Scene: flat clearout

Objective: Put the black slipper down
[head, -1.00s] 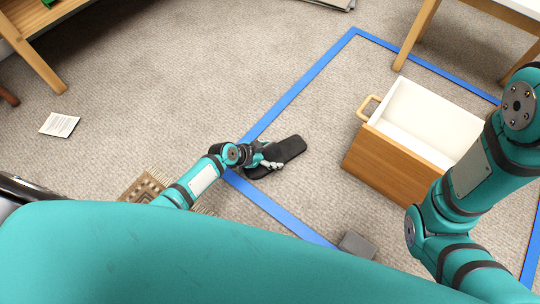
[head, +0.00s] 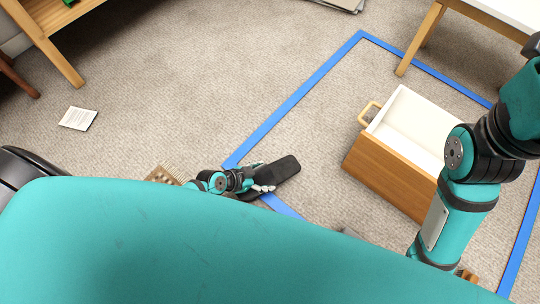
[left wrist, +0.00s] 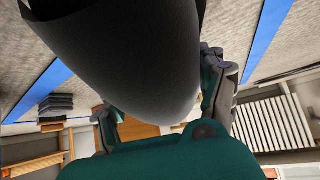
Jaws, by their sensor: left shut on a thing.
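The black slipper (head: 280,174) is in my left gripper (head: 262,187), low over the carpet at the left edge of the blue tape outline (head: 290,108). In the left wrist view the slipper (left wrist: 125,50) fills the upper middle, between the fingers of the left gripper (left wrist: 165,105). Whether the slipper touches the carpet I cannot tell. My right arm is at the right of the head view, but its gripper is not in view.
A wooden drawer box (head: 385,170) with a white inside stands within the tape to the right of the slipper. A white paper (head: 78,118) lies at left. A patterned rug (head: 168,173) lies behind my left arm. Carpet between slipper and drawer is clear.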

